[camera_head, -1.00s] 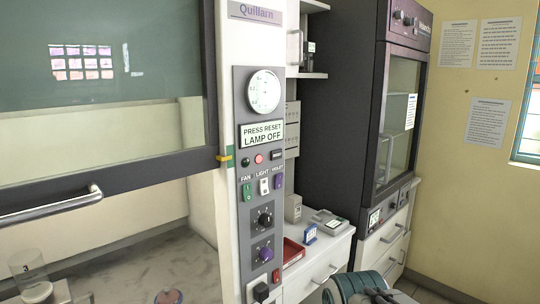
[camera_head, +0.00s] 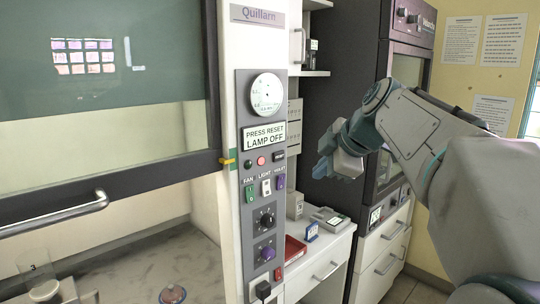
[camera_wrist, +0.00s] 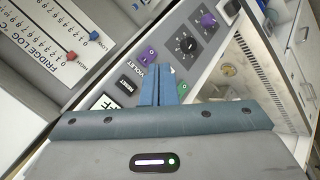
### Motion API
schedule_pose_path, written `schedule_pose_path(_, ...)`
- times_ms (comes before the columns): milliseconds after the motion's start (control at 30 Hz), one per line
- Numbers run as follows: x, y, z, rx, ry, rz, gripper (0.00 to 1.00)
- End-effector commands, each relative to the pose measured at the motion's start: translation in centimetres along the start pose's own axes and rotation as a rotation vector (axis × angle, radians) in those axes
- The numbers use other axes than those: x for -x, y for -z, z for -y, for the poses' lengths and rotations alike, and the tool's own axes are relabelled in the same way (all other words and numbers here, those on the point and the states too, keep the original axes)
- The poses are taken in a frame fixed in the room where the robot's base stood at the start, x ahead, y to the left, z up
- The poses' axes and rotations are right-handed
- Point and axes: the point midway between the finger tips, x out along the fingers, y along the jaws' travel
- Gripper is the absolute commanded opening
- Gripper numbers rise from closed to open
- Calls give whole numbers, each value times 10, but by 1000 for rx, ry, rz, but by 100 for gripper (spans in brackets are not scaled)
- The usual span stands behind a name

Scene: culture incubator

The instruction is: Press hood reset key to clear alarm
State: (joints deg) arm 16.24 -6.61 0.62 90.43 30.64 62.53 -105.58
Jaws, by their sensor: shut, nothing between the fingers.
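The hood's grey control panel (camera_head: 260,110) carries a label reading PRESS RESET LAMP OFF (camera_head: 264,135). Below the label sit a green lamp (camera_head: 248,162), a red lamp (camera_head: 261,161) and the small black reset key (camera_head: 279,156). The key reads RESET in the wrist view (camera_wrist: 129,86), left of the fingers. My gripper (camera_head: 323,168) is right of the panel, apart from it in the head view. Its blue fingers (camera_wrist: 158,84) are shut and empty, and they cover part of the panel in the wrist view.
Fan, light and violet switches (camera_head: 265,187) and two knobs (camera_head: 266,220) lie below the key. The hood sash handle (camera_head: 55,214) is at left.

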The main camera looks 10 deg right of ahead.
Motion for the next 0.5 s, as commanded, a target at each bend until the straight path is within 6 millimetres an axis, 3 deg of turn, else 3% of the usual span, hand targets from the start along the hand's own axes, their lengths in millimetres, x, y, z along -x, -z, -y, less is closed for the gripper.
schedule_pose_path(500,0,3,-8,32,-7,-6,0)
